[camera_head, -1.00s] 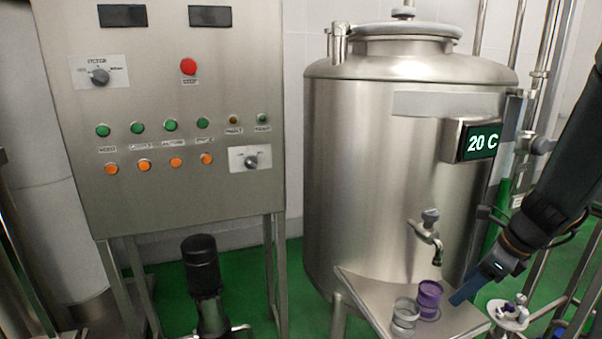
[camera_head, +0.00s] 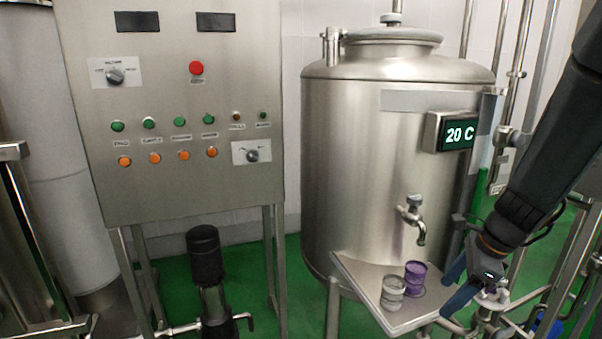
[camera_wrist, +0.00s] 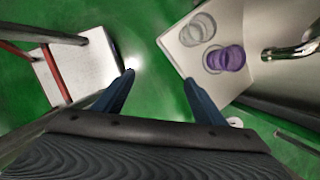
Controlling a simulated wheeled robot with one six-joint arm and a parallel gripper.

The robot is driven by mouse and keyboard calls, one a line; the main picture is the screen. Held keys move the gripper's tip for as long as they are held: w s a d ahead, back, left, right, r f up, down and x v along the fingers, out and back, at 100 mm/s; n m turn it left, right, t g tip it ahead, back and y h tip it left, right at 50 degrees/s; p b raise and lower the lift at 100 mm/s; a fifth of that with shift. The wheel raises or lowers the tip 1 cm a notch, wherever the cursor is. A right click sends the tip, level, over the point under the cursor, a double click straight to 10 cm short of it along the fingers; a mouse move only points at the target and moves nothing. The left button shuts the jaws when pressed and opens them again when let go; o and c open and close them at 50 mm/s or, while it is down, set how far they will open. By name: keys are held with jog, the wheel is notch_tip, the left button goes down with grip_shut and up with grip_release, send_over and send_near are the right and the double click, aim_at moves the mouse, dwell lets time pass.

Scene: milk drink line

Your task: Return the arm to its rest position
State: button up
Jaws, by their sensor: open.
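My gripper (camera_head: 448,287) is at the lower right in the head view, beside the right edge of the small metal shelf (camera_head: 364,280). In the wrist view my gripper (camera_wrist: 160,88) has its two blue fingers wide apart, with only green floor between them. It is open and empty. My dark arm reaches down to it from the upper right. A purple cup (camera_head: 415,279) and a clear grey cup (camera_head: 392,292) stand on the shelf, apart from my fingers. In the wrist view the purple cup (camera_wrist: 226,59) and the grey cup (camera_wrist: 198,28) are right of the fingers.
The steel tank (camera_head: 372,150) stands behind the shelf, with a tap (camera_head: 412,222) above it and a 20 C display (camera_head: 459,134). The control panel (camera_head: 180,110) is at left, with a dark pump (camera_head: 206,262) below. Pipes crowd the right side.

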jog(key=s+a+n+h, duration=0.1)
jog(key=s+a+n, duration=0.4)
jog(key=n, duration=0.6)
jog(key=s+a+r+n+g+h, duration=0.1)
jog(key=s+a+n, duration=0.4)
jog(key=a+n, duration=0.4)
jog(key=n, duration=0.3)
jog(key=shift+h, duration=0.3)
jog(key=shift+s+r, duration=0.1)
